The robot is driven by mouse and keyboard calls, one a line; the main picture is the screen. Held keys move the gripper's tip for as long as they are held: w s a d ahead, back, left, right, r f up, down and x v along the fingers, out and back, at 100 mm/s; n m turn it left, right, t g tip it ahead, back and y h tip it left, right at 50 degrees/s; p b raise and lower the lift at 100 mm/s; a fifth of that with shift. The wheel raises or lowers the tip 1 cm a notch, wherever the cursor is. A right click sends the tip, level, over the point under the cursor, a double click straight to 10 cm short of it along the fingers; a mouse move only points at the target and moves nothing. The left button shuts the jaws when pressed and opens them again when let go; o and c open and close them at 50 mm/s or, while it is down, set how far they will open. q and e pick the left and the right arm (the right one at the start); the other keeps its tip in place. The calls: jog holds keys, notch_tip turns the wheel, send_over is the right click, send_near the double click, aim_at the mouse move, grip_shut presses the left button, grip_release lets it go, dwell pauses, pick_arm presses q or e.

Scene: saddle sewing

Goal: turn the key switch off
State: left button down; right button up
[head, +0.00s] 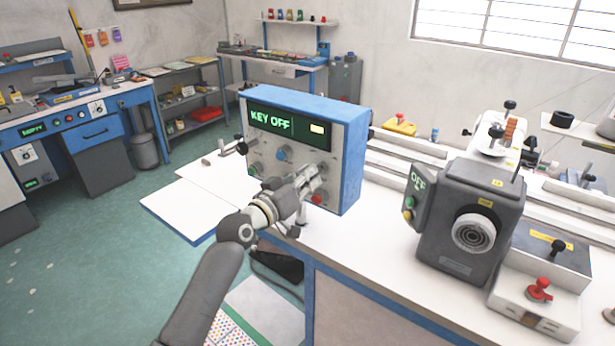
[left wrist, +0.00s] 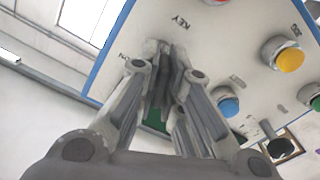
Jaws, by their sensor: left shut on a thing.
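The control box (head: 350,150) is a grey panel in a blue case on the white bench, with a lit display (head: 272,123) reading "KEY OFF". My left gripper (head: 311,181) reaches the lower right of the panel face. In the left wrist view, the fingers of my left gripper (left wrist: 164,68) are closed around a small grey key switch (left wrist: 172,57) beside the printed label "KEY". The fingers cover most of the switch, so its exact angle cannot be told. My right gripper is not in view.
A red button (head: 317,199) sits just below my left gripper, and a blue knob (head: 284,153) is to its upper left. A grey machine (head: 470,220) stands to the right on the bench. The white bench top (head: 350,240) between them is clear.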

pick_arm(q)
jog(key=n+p, duration=0.1)
jog(key=n, duration=0.3)
jog(key=shift+f, duration=0.1)
jog(key=shift+n, duration=0.3)
dwell(0.4)
jog(key=c, duration=1.6)
grip_release()
jog(key=v, duration=1.2)
